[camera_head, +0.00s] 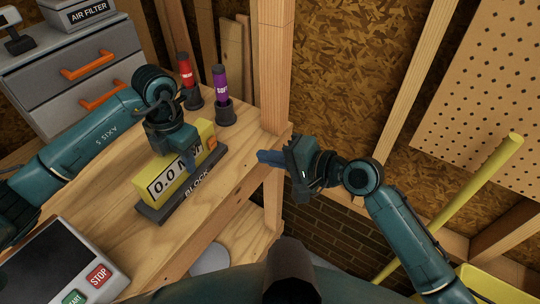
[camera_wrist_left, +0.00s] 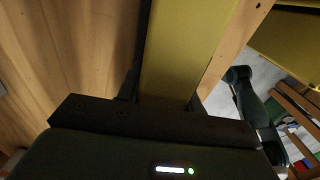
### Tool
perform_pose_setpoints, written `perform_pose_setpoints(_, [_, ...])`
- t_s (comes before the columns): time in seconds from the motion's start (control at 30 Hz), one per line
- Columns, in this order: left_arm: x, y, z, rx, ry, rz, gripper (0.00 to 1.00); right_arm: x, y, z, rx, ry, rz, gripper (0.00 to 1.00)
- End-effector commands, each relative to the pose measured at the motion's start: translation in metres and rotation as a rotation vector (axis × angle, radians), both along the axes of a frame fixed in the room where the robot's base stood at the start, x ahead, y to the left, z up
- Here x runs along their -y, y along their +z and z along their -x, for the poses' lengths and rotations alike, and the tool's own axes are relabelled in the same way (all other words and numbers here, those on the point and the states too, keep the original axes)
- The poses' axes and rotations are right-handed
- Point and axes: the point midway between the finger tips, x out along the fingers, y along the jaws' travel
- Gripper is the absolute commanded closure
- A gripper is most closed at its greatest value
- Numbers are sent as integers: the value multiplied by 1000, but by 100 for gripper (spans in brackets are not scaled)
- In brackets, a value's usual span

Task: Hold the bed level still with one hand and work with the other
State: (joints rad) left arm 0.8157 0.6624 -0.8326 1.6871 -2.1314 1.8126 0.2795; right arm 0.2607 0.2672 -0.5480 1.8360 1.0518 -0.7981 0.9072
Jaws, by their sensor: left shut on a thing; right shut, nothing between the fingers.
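The yellow bed level (camera_head: 160,182) with a "0.0 mm" readout sits on a dark base marked BLOCK (camera_head: 183,192), near the bench's front edge. My left gripper (camera_head: 188,158) comes down on it from above and is shut on it. In the left wrist view the yellow body of the level (camera_wrist_left: 180,50) runs between the dark fingers. My right gripper (camera_head: 268,158) is shut and empty, its blue fingers pointing left by the bench's right corner, apart from the level. The left fingertips are partly hidden.
A red bottle (camera_head: 186,72) and a purple bottle (camera_head: 220,80) stand in dark holders behind the level. A panel with START and STOP buttons (camera_head: 98,275) is at lower left. A wooden post (camera_head: 276,70) rises behind the bench's right corner. A yellow pole (camera_head: 460,195) leans at right.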

Motion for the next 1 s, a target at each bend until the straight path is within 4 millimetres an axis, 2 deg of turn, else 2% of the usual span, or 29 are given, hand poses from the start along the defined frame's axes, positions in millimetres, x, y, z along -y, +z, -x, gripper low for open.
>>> perform_pose_setpoints(0.3, [0, 0, 0, 0, 1, -1, 92, 0, 0, 0, 0, 0, 0, 100])
perform_pose_setpoints(0.33, [0, 0, 0, 0, 1, -1, 63, 0, 0, 0, 0, 0, 0, 100])
perform_pose_setpoints(0.63, [0, 0, 0, 0, 1, -1, 38, 0, 0, 0, 0, 0, 0, 100])
perform_pose_setpoints(0.87, [0, 0, 0, 0, 0, 0, 38, 0, 0, 0, 0, 0, 0, 100])
perform_pose_setpoints(1.0, [0, 11, -1, 3, 1, 0, 38, 0, 0, 0, 0, 0, 0, 100])
